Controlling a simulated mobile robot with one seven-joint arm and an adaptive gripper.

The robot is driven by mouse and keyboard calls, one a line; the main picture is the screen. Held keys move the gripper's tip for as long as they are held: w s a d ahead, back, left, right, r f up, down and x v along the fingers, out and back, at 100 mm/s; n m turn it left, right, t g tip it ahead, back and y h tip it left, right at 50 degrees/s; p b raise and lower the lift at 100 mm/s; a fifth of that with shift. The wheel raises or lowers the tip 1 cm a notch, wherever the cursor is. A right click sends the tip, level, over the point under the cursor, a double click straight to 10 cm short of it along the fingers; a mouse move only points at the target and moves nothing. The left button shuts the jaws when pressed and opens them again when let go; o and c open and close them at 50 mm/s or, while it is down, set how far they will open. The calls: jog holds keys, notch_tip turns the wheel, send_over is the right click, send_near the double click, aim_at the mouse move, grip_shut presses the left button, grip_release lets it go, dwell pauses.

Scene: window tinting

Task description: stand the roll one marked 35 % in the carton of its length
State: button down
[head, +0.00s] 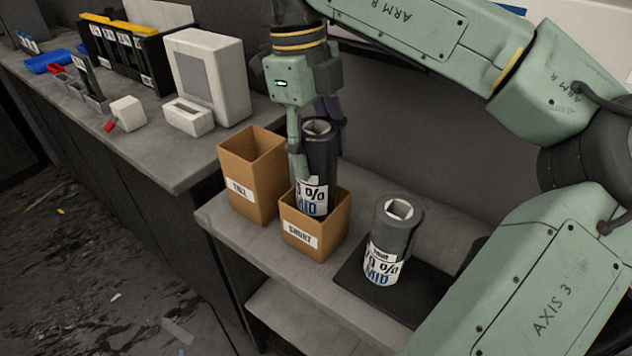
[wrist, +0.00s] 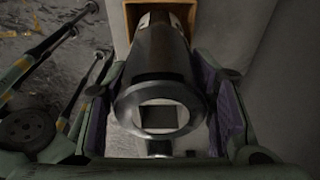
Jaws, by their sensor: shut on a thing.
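My gripper (head: 315,146) is shut around the upper part of a dark, upright roll (head: 320,165). The held roll's label shows part of a percentage, apparently ending in 0 %, and MID; I cannot read the full number. Its lower end is at the mouth of the carton marked SHORT (head: 312,238); how far inside is unclear. The wrist view looks down on the roll's square-holed end (wrist: 160,116), between the fingers, with a carton (wrist: 186,12) beyond. The carton marked TALL (head: 252,180) stands open to the left. A second roll (head: 395,235), label partly readable, also MID, stands at right.
The second roll stands on a black mat (head: 350,280) on the grey shelf (head: 222,222). On the left workbench are a white box-shaped device (head: 225,85), smaller white blocks (head: 188,118), and dark bins with yellow tops (head: 125,50). A wall rises close behind the cartons.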

aim_at(307, 124)
notch_tip(307, 124, down, 5)
jog(key=shift+r+p, duration=0.2)
jog(key=shift+p, duration=0.2)
jog(key=shift+f, duration=0.1)
jog(key=shift+f+b, duration=0.6)
jog(key=shift+f, duration=0.05)
jog(key=c, duration=0.7)
grip_release()
jog(key=shift+r, duration=0.1)
jog(key=r+p, duration=0.1)
jog(key=r, duration=0.3)
jog(key=a+r+p, duration=0.1)
jog(key=r, duration=0.3)
jog(key=w+r+p, duration=0.1)
jog(key=r, duration=0.4)
jog(key=shift+a, duration=0.3)
